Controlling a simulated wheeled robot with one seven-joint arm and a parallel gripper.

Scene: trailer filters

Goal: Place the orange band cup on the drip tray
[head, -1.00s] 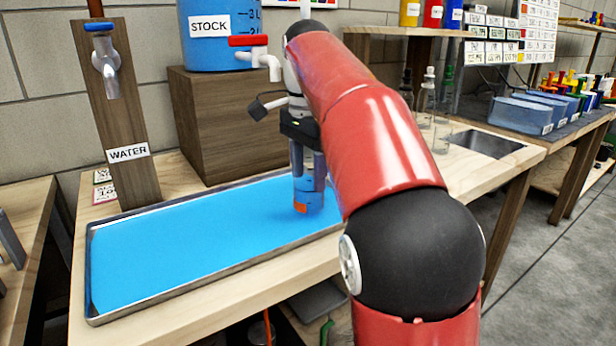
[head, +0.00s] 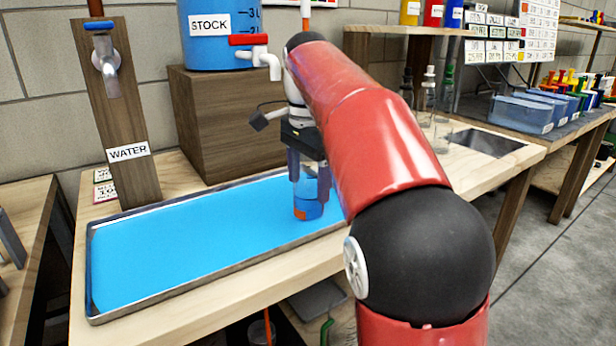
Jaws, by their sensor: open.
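The cup with the orange band (head: 301,214) stands upright on the blue drip tray (head: 170,255), near the tray's right end. It looks clear, so the blue of the tray shows through it. My gripper (head: 309,182) is open, pointing down, with its fingers beside the upper part of the cup. My arm hides the right end of the tray. I cannot tell whether a finger still touches the cup.
A post labelled WATER (head: 128,153) with a blue-handled tap stands behind the tray's left end. The blue STOCK tank (head: 215,45) with a red-handled tap sits on a wooden block (head: 225,120) behind. Bottles (head: 429,95) and a sink (head: 483,142) are to the right.

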